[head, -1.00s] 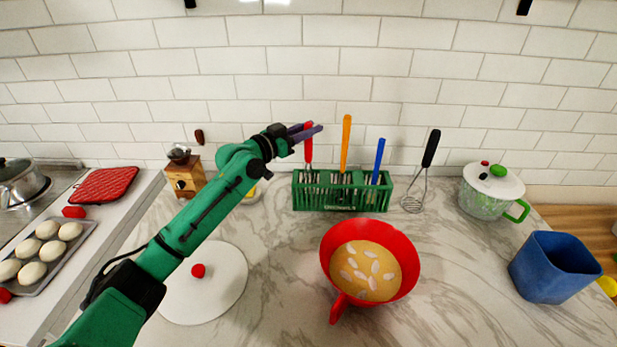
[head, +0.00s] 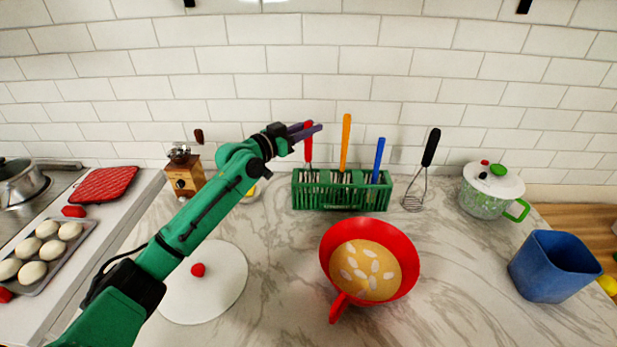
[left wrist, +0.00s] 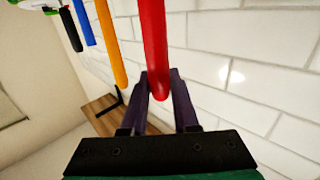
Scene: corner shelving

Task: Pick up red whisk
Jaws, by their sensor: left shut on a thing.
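The red whisk (head: 308,148) stands upright in the left end of a green slatted rack (head: 343,197) near the back wall. Its lower part is hidden by the rack. My left gripper (head: 312,131) is shut on the upper part of the red handle. In the left wrist view the red handle (left wrist: 153,45) runs between the two purple fingers of my left gripper (left wrist: 160,82). My right gripper is not in view.
An orange handle (head: 346,143) and a blue handle (head: 379,160) stand in the same rack. A black-handled whisk (head: 431,148) stands to its right. A red bowl (head: 411,262) is in front. A white lid (head: 222,290) lies under my left arm.

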